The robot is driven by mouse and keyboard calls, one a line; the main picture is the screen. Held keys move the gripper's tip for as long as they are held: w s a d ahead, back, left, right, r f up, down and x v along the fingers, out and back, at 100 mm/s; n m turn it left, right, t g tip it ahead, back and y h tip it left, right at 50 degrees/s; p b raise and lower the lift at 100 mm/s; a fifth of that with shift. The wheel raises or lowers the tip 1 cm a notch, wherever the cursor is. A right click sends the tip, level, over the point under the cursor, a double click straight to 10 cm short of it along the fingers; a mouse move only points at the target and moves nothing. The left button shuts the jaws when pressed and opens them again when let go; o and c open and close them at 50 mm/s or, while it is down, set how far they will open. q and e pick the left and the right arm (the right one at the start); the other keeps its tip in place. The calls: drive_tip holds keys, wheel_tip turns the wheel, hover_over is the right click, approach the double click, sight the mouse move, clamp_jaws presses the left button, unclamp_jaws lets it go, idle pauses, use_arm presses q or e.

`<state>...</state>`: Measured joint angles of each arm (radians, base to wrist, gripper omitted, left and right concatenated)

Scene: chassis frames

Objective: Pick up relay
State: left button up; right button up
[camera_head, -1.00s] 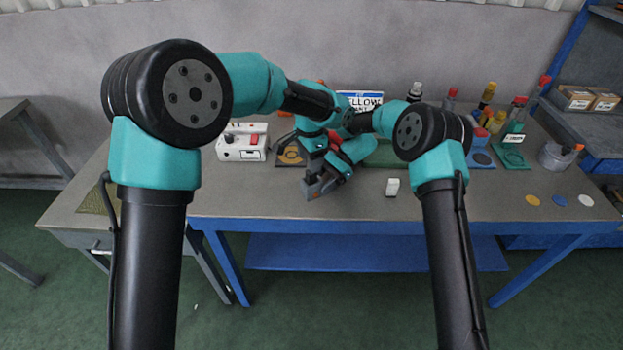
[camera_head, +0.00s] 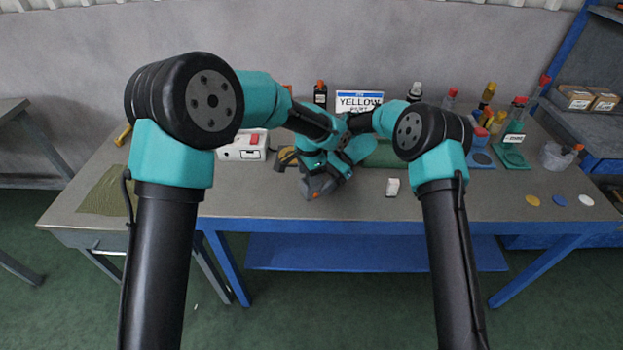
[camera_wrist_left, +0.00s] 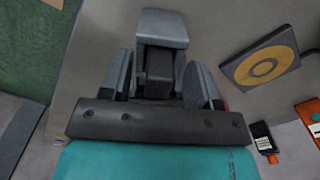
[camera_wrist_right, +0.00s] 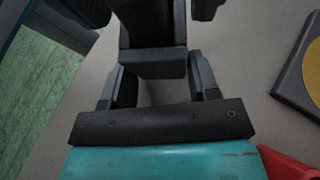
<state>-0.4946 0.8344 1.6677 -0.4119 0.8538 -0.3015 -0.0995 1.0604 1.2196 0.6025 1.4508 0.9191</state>
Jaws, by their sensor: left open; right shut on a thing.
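My two grippers are close together over the front middle of the bench. In the head view they overlap, and I cannot separate their fingertips. In the right wrist view my right gripper (camera_wrist_right: 160,82) is shut on a dark block (camera_wrist_right: 153,62), perhaps the relay; its identity is unclear. In the left wrist view my left gripper (camera_wrist_left: 160,85) is open. Its fingers stand on either side of a dark part, with a lighter grey block-shaped part (camera_wrist_left: 162,28) beyond. I cannot tell whether that part is the relay or my other gripper.
A small white block (camera_head: 392,187) lies right of the grippers. A white box with a red switch (camera_head: 242,147) stands behind left. A yellow-ringed pad (camera_wrist_left: 262,66) lies nearby. Bottles (camera_head: 515,122) and a grey cup (camera_head: 558,155) stand at right.

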use_arm(q)
drive_tip(key=shift+c, duration=0.3)
drive_tip(key=c, duration=0.9)
drive_tip(key=shift+c, duration=0.3)
wheel_tip(320, 180, up, 10)
drive_tip(key=shift+r, duration=0.1)
idle(0.4)
use_arm(e)
drive_tip(key=o, duration=0.8)
drive_tip(key=shift+w+d+r, duration=0.1)
